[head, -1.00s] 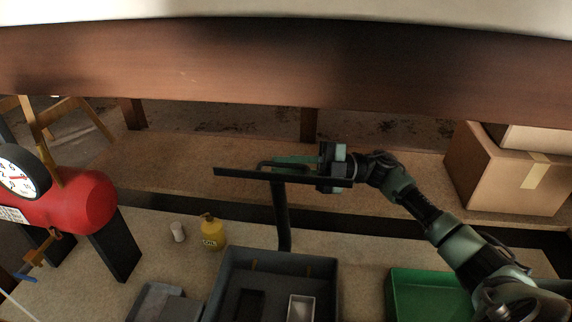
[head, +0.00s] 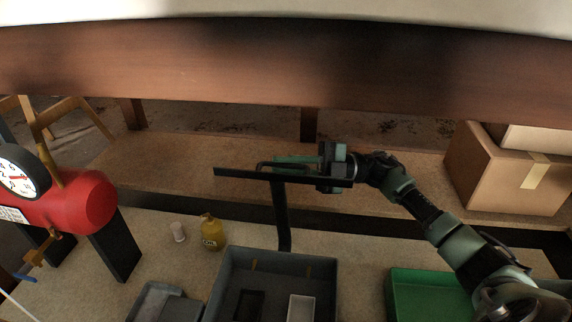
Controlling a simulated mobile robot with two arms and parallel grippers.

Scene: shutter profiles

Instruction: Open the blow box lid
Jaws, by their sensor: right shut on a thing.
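The grey blow box (head: 328,268) stands open-topped on the bench at the bottom middle, cut off by the lower edge. A dark, thin plate, seemingly its lid (head: 234,173), is seen almost edge-on above and behind the box. A dark post (head: 283,215) runs from the box's back side up to it. My right gripper (head: 290,161) reaches in from the right at the lid's upper side. It is shut on a dark bar that looks like the lid's handle (head: 263,165); the exact contact is hard to see. My left gripper is not in view.
A yellow bottle (head: 212,232) and a small pale cylinder (head: 177,231) stand left of the box. A red tank (head: 85,202) with a gauge is at far left. A green bin (head: 415,292) is right, under my right arm. Cardboard boxes (head: 505,170) stand at back right.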

